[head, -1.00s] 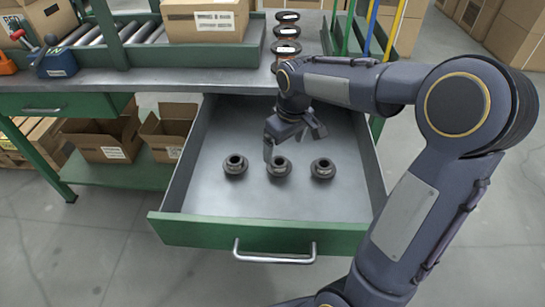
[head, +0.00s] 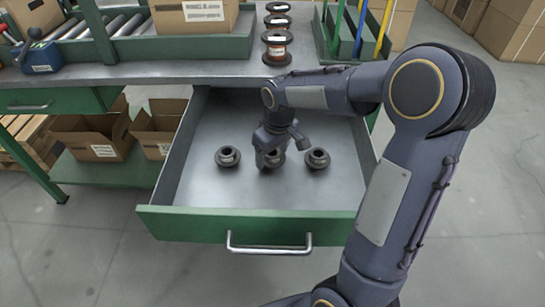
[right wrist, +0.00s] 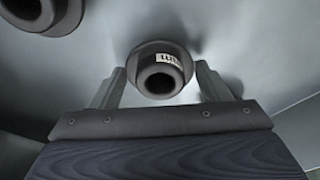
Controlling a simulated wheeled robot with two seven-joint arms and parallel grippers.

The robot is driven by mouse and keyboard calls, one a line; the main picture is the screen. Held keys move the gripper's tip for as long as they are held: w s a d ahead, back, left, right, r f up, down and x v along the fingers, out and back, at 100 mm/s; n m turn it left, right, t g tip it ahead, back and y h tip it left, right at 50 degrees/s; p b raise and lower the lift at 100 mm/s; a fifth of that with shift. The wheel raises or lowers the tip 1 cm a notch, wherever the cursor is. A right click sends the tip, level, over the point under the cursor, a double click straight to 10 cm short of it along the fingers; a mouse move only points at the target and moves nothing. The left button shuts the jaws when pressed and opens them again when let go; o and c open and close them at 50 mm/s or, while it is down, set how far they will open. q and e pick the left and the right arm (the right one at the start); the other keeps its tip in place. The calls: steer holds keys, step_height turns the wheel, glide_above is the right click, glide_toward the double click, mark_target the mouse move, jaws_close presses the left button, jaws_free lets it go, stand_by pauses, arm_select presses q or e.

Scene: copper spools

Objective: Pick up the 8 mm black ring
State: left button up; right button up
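Three dark flanged rings stand in a row in the open drawer: the left ring (head: 228,156), the middle ring (head: 275,159) and the right ring (head: 317,158). My right gripper (head: 279,152) is over the middle ring and partly hides it. In the right wrist view, my open right gripper (right wrist: 160,88) has its two fingers on either side of a ring (right wrist: 160,72), with gaps between. That ring has a small white label, too unclear to read. A second ring (right wrist: 45,12) is cut off at the upper left. No size can be read. My left gripper is not in view.
The grey drawer has a green front (head: 250,222) and low side walls around the rings. Copper spools (head: 277,47) stand on the bench behind. The drawer floor around the rings is clear. Cardboard boxes (head: 92,137) sit on the lower shelf at left.

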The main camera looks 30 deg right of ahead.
steer(key=c, duration=0.5)
steer(key=shift+c, duration=0.2)
